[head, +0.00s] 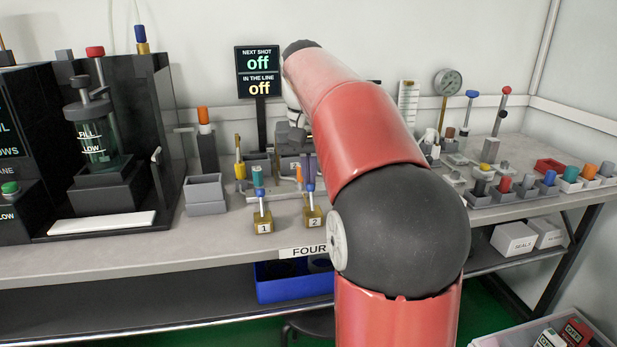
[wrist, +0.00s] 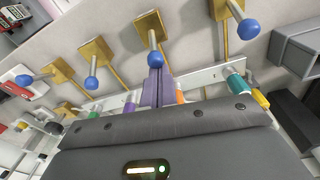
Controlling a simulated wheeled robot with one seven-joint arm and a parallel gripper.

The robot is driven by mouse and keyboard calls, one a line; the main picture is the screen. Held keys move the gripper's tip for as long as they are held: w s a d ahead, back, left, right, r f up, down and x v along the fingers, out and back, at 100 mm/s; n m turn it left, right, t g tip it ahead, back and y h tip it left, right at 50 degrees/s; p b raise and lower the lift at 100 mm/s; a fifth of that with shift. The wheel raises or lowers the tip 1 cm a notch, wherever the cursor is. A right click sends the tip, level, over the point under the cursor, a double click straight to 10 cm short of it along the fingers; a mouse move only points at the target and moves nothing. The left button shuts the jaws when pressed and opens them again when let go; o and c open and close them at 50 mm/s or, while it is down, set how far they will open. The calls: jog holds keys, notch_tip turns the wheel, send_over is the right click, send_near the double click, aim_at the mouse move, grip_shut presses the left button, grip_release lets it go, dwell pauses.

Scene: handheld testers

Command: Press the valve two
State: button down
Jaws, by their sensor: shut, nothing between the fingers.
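Valve two (head: 313,217) is a brass block marked 2 at the front edge of the bench, with an upright stem and a blue knob. In the wrist view its blue knob (wrist: 155,58) stands in front of the brass block. My gripper (head: 309,179) has slim purple fingers pressed together with nothing between them. The fingertips (wrist: 155,70) are right at the blue knob, above it in the head view; I cannot tell whether they touch. Valve one (head: 263,222), marked 1, stands to the left. My red arm hides the bench right of valve two.
A sign (head: 258,72) reads off for both "next shot" and "in the line". A grey bin (head: 206,194) stands left of valve one. More blue-knobbed valves (wrist: 91,82) stand beside valve two in the wrist view. A blue crate (head: 280,284) sits below the bench.

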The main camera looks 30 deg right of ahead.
aim_at(313, 188)
jog(key=shift+s, duration=0.1)
jog(key=s+t+b, duration=0.1)
jog(key=t+b, duration=0.1)
jog(key=b, duration=0.1)
jog(key=s+t+h+b, duration=0.1)
jog(key=t+b, duration=0.1)
jog(key=b, duration=0.2)
jog(key=shift+s+a, duration=0.25)
jog(key=shift+a, duration=0.15)
jog(key=t+b, duration=0.1)
jog(key=s+t+b, duration=0.1)
jog(key=b, duration=0.1)
jog(key=shift+s+a+r+h, duration=0.2)
jog(key=shift+s+r+h, duration=0.1)
jog(key=shift+h, duration=0.1)
jog(key=shift+r, duration=0.25)
jog(key=shift+r+p, duration=0.8)
jog(key=shift+w, duration=0.1)
